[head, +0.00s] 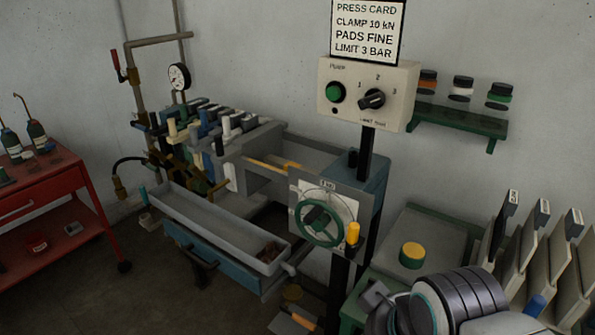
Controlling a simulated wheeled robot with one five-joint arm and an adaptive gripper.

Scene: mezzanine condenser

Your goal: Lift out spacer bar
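A filter-press-like machine (235,150) stands at the centre against the wall. A tan-yellow bar (264,165) lies in the gap between its plate pack (205,130) and the handwheel end; I cannot tell for sure that it is the spacer bar. The green handwheel (318,218) with a yellow knob sits on the machine's near right end. My gripper (376,297) seems to be the dark grey part at the lower right, beside my ringed arm. It is well apart from the machine. Its fingers are too unclear to tell open from shut, and I see nothing held.
A grey drip tray (205,220) runs along the machine's front. A control box (366,92) stands on a post behind the handwheel. A green bench (425,232) holds a yellow-topped round item (412,255); upright plates (540,255) stand at right. A red cart (45,200) is at left.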

